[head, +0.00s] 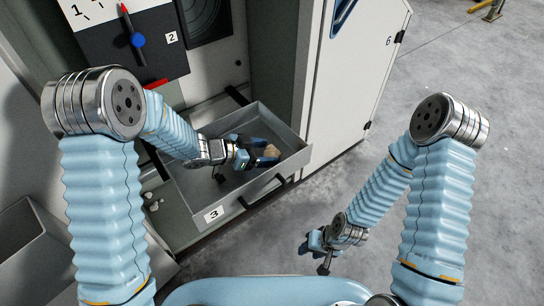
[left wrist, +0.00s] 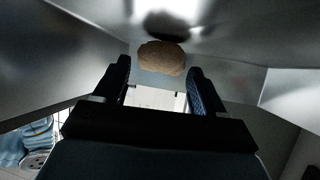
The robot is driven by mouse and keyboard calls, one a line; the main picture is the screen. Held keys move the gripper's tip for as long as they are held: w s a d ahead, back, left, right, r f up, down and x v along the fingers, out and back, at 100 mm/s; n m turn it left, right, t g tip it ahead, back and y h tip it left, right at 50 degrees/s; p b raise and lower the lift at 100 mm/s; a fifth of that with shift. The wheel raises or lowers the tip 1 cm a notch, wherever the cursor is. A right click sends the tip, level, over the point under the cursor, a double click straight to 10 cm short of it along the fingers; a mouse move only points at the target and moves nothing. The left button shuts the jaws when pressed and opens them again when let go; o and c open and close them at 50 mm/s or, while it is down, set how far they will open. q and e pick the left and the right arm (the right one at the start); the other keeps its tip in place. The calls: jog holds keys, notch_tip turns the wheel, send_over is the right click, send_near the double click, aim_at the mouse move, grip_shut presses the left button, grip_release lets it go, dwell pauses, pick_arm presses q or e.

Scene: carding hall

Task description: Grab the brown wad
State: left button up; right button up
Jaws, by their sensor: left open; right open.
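The brown wad (head: 271,151) is a small tan lump inside the open grey drawer (head: 232,207) labelled 3. In the left wrist view the wad (left wrist: 162,57) shows just beyond the fingertips, roughly centred between them. My left gripper (head: 264,153) is inside the drawer, open, with its fingers pointing at the wad; it also shows in the left wrist view (left wrist: 160,80). I cannot tell whether a finger touches the wad. My right gripper (head: 312,243) hangs low over the floor, away from the drawer, its fingers partly hidden.
The drawer's walls surround my left gripper, and a dark handle (head: 264,190) is on its front. A white cabinet door (head: 352,75) marked 6 stands right of the drawer.

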pick_arm(q)
jog(key=shift+x, duration=0.75)
jog(key=c, duration=1.2)
jog(key=shift+o, duration=0.2)
jog(key=shift+r, duration=0.15)
